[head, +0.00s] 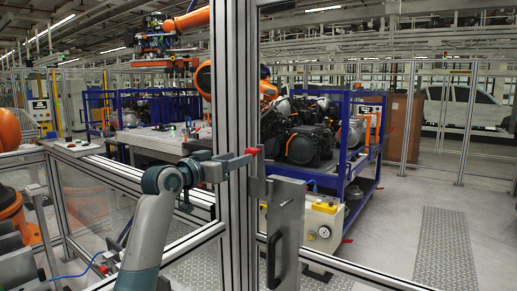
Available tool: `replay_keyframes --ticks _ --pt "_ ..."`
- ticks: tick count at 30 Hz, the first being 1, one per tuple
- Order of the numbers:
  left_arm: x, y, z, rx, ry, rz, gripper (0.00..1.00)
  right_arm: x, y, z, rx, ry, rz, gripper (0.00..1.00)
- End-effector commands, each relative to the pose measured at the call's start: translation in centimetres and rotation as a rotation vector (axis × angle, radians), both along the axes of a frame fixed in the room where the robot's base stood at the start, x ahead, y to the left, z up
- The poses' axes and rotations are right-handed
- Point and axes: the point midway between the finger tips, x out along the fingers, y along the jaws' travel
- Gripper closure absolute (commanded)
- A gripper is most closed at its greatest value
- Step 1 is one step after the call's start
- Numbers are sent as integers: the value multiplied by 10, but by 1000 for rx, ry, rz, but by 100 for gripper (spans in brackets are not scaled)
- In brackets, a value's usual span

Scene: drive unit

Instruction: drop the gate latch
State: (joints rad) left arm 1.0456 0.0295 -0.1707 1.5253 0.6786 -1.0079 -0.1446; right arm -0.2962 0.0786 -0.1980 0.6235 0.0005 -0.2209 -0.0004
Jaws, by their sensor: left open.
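The gate latch (257,176) is a small grey metal piece with a red tip on the dark aluminium gate post (236,90), near the middle of the head view. A grey plate (286,215) with a black pull handle (272,260) is just right of and below it. My left gripper (240,163) reaches in from the lower left across the post, its open fingers close to the latch's red end. I cannot tell whether they touch it. The fingers partly hide the latch. My right gripper is not in view.
Glazed fence panels with aluminium rails (190,250) run left and right of the post. Grey floor (390,220) is open at right.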

Motion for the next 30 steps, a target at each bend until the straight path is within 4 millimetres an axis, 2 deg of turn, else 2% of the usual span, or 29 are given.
replay_keyframes --ticks 1,6,18,24,30 --pt "7 -6 3 -2 4 -1 56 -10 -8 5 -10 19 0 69" --pt "29 -22 3 -1 3 -1 56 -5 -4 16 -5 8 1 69" --pt "73 -54 2 -1 3 0 56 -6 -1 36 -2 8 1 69" --pt "87 -63 1 -1 2 0 56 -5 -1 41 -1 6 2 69" --pt "94 -68 0 -1 1 0 56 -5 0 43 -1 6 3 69"
